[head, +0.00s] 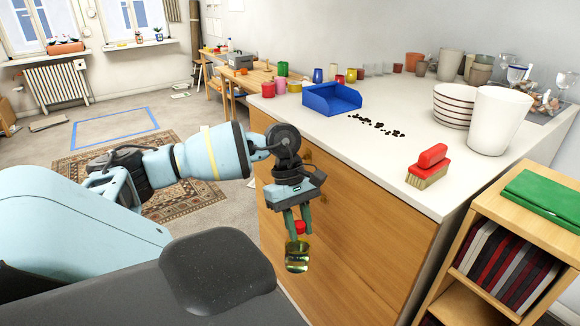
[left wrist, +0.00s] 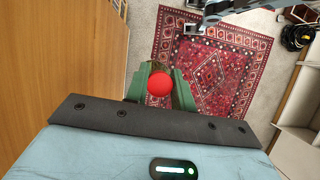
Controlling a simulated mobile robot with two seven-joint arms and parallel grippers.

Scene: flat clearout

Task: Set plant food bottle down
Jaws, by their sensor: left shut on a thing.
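My left gripper (head: 297,219) is shut on the plant food bottle (head: 297,257), which has a red cap and a shiny, dark green-gold body. The bottle hangs upright below the fingers, in front of the wooden cabinet front (head: 335,235) and lower than the counter top. In the left wrist view the red cap (left wrist: 160,84) sits between the two green fingers, with the patterned rug far below; most of the body is hidden under the cap.
The white counter (head: 330,130) holds a blue dustpan (head: 331,98), dark crumbs, a red brush (head: 428,166), stacked bowls (head: 455,104) and a white cup (head: 498,120). A low bookshelf (head: 500,250) stands at right. The counter's front strip is mostly clear.

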